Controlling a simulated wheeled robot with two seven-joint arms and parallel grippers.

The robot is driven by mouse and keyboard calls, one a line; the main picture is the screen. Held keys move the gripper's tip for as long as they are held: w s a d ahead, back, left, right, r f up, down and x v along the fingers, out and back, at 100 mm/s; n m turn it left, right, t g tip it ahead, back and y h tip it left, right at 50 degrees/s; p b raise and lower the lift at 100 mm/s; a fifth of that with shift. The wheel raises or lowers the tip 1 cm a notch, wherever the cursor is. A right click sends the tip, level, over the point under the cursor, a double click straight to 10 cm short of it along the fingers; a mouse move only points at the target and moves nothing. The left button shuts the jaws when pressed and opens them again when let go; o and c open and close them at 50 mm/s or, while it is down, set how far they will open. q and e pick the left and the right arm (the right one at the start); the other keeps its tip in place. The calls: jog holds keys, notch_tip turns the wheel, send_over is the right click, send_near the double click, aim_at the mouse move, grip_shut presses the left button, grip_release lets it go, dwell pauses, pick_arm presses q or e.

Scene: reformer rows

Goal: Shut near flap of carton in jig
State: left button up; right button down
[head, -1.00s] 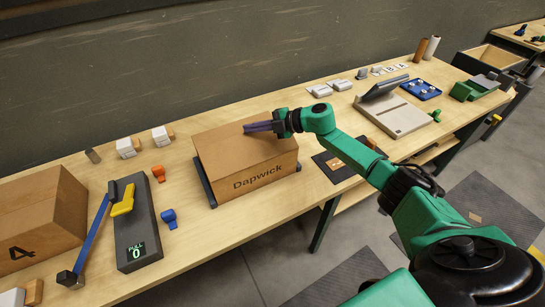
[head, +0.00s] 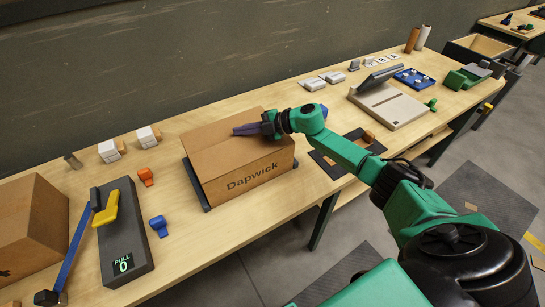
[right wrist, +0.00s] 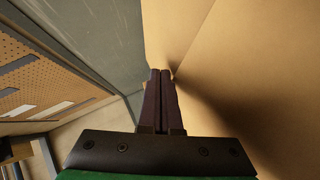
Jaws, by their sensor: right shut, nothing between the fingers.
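The brown carton (head: 215,158), marked "Dapwick" on its near face, sits in a dark jig (head: 195,186) whose edge shows at its left and near corners. Its top looks flat and covered; I cannot make out the separate flaps. My right gripper (head: 236,131) is shut and empty, with its purple fingers lying low over the carton top, pointing left. In the right wrist view, the shut fingertips (right wrist: 160,74) are close to the cardboard (right wrist: 265,60), with a shadow beside them. I cannot tell whether they touch. My left gripper is not in view.
Left of the carton are a grey device (head: 122,245) with a yellow handle, orange (head: 146,177) and blue (head: 158,225) clips, and another carton (head: 30,225). White blocks stand behind. A dark mat (head: 335,165) and a beige device (head: 390,105) lie to the right.

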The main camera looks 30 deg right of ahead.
jog(key=shift+r+p, duration=0.85)
jog(key=shift+r, duration=0.05)
jog(key=r+p, duration=0.4)
jog(key=r, duration=0.1)
jog(key=shift+d, duration=0.2)
jog(key=shift+w+d+b, duration=0.15)
jog(key=shift+d+b, duration=0.55)
jog(key=shift+b, duration=0.4)
jog(key=d+r+b, duration=0.2)
jog(key=d+r, duration=0.3)
jog(key=shift+d+r, duration=0.15)
jog(key=shift+r, duration=0.25)
